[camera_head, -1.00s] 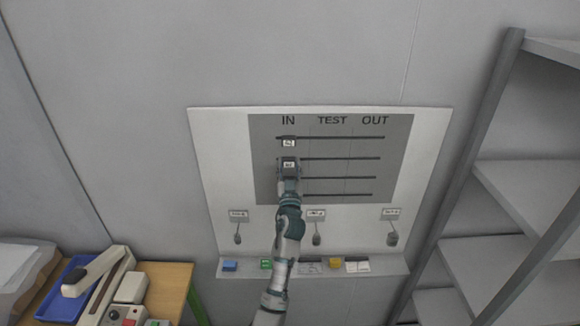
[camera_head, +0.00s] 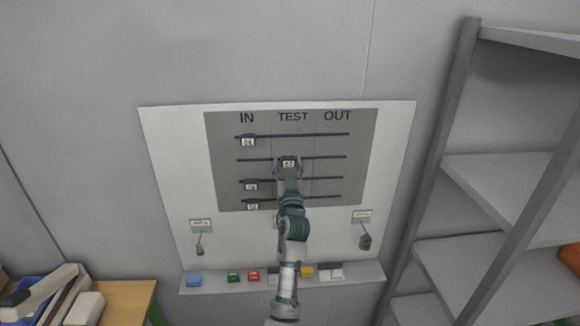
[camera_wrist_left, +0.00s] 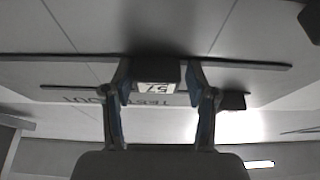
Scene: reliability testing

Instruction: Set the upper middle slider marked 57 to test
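The grey slider board (camera_head: 225,165) on the wall panel has columns marked IN, TEST and OUT and several horizontal rails. The slider marked 57 (camera_head: 289,162) is on the second rail from the top, below the word TEST. Its label shows upside down in the left wrist view (camera_wrist_left: 157,88). My left gripper (camera_wrist_left: 159,77) has a finger on each side of this slider and appears closed on it. In the head view the left gripper (camera_head: 288,168) covers part of the rail. My right gripper is not in view.
Other sliders sit below IN on the top rail (camera_head: 248,142), third rail (camera_head: 251,187) and bottom rail (camera_head: 252,206). A ledge (camera_head: 215,285) with small coloured blocks runs below the panel. Grey shelving (camera_head: 490,185) stands at right, a wooden table (camera_head: 125,300) at lower left.

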